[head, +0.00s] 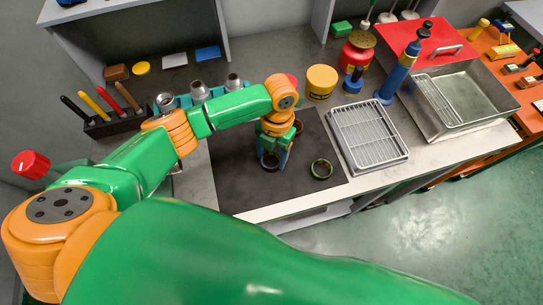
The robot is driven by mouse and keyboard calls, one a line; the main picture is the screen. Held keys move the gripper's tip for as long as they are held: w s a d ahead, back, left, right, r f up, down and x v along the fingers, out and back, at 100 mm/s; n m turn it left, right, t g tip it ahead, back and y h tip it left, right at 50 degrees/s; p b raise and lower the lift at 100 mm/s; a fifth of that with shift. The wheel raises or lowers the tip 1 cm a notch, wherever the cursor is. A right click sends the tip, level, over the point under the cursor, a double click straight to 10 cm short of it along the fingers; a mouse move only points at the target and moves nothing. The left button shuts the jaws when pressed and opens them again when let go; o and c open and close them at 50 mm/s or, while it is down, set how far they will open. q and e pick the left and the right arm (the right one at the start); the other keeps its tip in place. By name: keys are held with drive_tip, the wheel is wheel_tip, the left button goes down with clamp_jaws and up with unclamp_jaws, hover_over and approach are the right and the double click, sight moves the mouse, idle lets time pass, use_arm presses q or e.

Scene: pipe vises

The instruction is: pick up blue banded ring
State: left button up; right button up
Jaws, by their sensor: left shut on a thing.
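My left gripper (272,157) points down over the dark mat (235,185) at the centre of the bench. It is shut on a dark ring with a bluish band, the blue banded ring (268,163), whose far side is partly hidden by the fingers. I cannot tell whether the ring touches the mat. A ring with a green band (321,169) lies on the mat to the right, apart from the gripper. My right gripper is not in view.
A wire rack in a tray (368,135) stands right of the mat. A yellow tub (321,81) and a blue bottle (397,72) stand behind. Pipe vises (199,90) stand at the back left, beside a holder with coloured handles (112,123).

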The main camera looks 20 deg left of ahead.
use_arm(q)
wheel_tip(320, 180, up, 3)
drive_tip(key=shift+w+d+f+b, duration=0.1)
drive_tip(key=shift+f+b, duration=0.1)
drive_tip(key=shift+b, duration=0.4)
drive_tip(key=d+r+b, duration=0.3)
drive_tip(key=d+r, duration=0.7)
drive_tip(key=d, duration=0.3)
drive_tip(key=shift+d, duration=0.4)
